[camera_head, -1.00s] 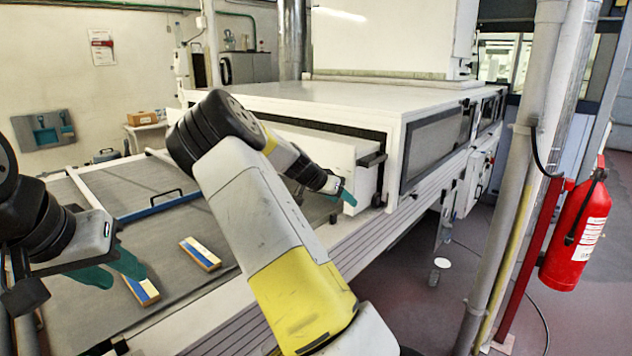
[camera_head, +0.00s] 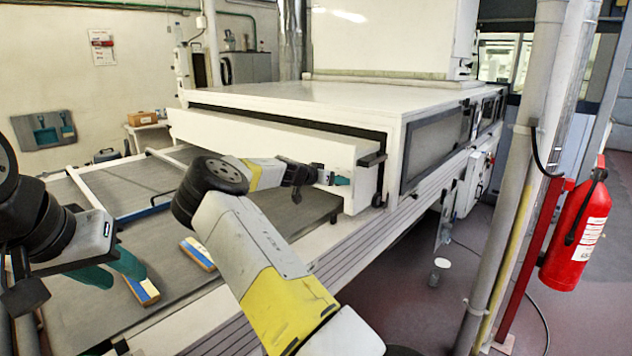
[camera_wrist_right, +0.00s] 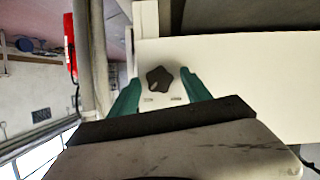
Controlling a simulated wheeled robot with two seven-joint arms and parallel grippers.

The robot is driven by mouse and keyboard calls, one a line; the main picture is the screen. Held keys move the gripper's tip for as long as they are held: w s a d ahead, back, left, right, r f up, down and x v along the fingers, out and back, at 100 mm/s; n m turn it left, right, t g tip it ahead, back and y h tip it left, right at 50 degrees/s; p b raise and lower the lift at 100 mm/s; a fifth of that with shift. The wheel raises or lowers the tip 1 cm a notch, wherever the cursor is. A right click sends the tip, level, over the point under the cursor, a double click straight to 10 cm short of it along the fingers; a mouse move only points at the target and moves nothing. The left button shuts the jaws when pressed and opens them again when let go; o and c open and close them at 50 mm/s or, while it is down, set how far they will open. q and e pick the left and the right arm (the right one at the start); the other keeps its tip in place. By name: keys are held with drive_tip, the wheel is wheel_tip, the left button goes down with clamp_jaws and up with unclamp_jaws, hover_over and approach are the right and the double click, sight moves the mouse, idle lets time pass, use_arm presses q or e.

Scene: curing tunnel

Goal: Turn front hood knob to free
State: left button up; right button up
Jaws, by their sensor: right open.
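The front hood (camera_head: 270,140) is a long white panel at the mouth of the tunnel. The front hood knob (camera_wrist_right: 158,80) is dark and star-shaped, on the white face in the right wrist view, with small marks below it. My right gripper (camera_wrist_right: 158,77) is open, with one teal finger on each side of the knob; whether they touch it cannot be told. In the head view my right gripper (camera_head: 340,180) is at the right end of the hood, and the knob is not visible there.
Two blue-and-white wooden-edged blocks (camera_head: 142,289) lie on the grey belt (camera_head: 90,312). A blue-edged frame with a handle lies across the belt farther back. A pipe (camera_head: 515,200) and a red fire extinguisher (camera_head: 577,230) stand at the right.

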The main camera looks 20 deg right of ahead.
drive_tip(key=shift+w+d, duration=0.1)
clamp_jaws()
idle(0.4)
drive_tip(key=shift+w+f+n+g+h, duration=0.15)
drive_tip(key=shift+n+g+h, duration=0.7)
drive_tip(key=shift+n, duration=1.45)
drive_tip(key=shift+f+n+g+h, duration=0.3)
drive_tip(key=shift+n+h, duration=0.9)
drive_tip(key=shift+n, duration=1.1)
drive_tip(key=shift+w+f+n+g+h, duration=0.1)
drive_tip(key=shift+n+g+h, duration=0.75)
drive_tip(key=shift+n, duration=1.45)
drive_tip(key=shift+h, duration=0.3)
